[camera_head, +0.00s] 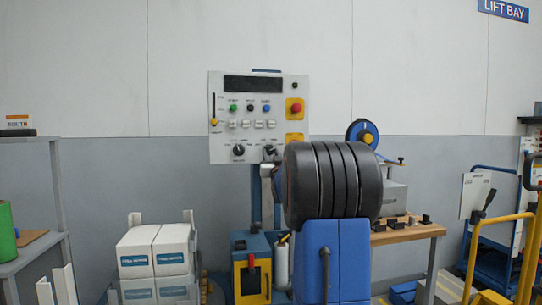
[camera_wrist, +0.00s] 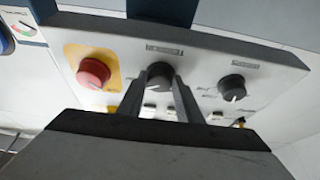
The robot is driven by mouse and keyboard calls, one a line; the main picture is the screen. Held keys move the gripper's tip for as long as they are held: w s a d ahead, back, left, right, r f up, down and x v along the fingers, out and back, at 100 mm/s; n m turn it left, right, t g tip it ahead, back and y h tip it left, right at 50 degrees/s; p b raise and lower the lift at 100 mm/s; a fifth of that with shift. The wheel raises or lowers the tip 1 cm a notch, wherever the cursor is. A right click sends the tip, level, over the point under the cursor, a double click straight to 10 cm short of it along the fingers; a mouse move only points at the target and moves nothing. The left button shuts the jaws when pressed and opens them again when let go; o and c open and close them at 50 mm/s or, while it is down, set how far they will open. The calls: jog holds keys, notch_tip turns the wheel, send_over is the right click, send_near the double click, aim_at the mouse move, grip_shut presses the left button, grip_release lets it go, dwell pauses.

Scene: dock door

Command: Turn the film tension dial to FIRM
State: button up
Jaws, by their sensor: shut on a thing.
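A grey control panel (camera_head: 222,90) on a post carries two black dials along its lower edge. The right dial (camera_head: 270,149) is partly behind my wrist in the head view. In the wrist view, which is turned over, my gripper (camera_wrist: 163,80) is shut on this dial (camera_wrist: 160,70), one finger on each side. The other dial (camera_head: 238,150) is free, with a pale pointer mark; it also shows in the wrist view (camera_wrist: 232,87). The dial labels are too small to read, so I cannot tell which is film tension or where the gripped dial points.
The panel also has coloured buttons, switches and a yellow slider (camera_head: 214,121). White boxes (camera_head: 155,250) stand lower left; a wooden bench (camera_head: 410,231) is at right.

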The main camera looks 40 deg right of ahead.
jog(key=shift+n, duration=0.4)
jog(key=n+y, duration=0.2)
jog(key=n, duration=0.1)
jog(key=n+t+y, duration=0.1)
jog(key=n, duration=0.1)
jog(key=shift+s+d, duration=0.15)
jog(key=shift+d, duration=0.1)
jog(key=shift+d+r+n+y, duration=0.1)
jog(key=shift+n+y, duration=0.5)
jog(key=shift+n, duration=0.7)
jog(key=shift+n+y, duration=0.6)
jog(key=shift+n, duration=0.7)
jog(key=o, duration=1)
jog(key=shift+o, duration=0.2)
jog(key=shift+s, duration=0.1)
jog(key=v, duration=1.7)
jog(key=shift+s, duration=0.15)
